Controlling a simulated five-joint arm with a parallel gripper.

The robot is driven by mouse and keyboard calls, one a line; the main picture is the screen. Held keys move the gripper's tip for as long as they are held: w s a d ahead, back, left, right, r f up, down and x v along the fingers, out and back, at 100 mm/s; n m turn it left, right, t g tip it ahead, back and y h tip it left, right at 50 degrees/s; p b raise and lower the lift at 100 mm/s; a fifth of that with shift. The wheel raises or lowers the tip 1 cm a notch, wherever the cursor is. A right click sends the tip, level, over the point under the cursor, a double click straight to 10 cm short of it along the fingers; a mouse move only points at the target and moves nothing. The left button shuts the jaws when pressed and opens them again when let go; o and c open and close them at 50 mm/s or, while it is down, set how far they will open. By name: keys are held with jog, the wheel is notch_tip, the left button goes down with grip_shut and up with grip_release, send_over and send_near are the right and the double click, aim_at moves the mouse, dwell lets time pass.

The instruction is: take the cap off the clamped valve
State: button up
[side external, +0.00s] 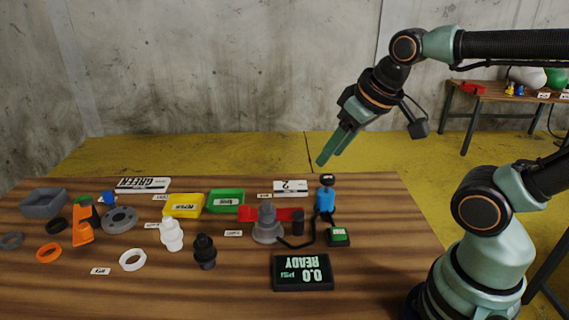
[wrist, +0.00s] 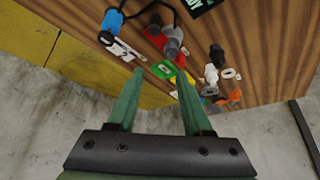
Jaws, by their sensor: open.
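A grey valve (side external: 267,228) with a stepped, rounded top stands upright at a red clamp (side external: 288,214) on the wooden table. I cannot tell where its cap ends and its body begins. The grey valve also shows in the wrist view (wrist: 171,46), beyond my fingertips and next to the red clamp (wrist: 156,38). My gripper (side external: 328,159) is open and empty, high above the back right of the table, with its green fingers pointing down and left. In the wrist view my gripper (wrist: 160,73) has a wide gap between its fingers and touches nothing.
A blue pump (side external: 325,200) with a black hose stands right of the valve, near a black cylinder (side external: 297,223). A display (side external: 302,272) lies in front. Yellow (side external: 183,206) and green (side external: 226,201) trays are behind. White (side external: 171,235) and black (side external: 205,252) valves stand left.

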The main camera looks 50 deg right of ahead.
jog(key=o, duration=0.6)
jog(key=shift+o, duration=0.2)
jog(key=shift+w, duration=0.1)
jog(key=m+g, duration=0.6)
jog(key=m, duration=1.1)
send_over(267, 202)
notch_tip(267, 202, down, 7)
notch_tip(267, 202, down, 12)
jog(key=shift+r, duration=0.25)
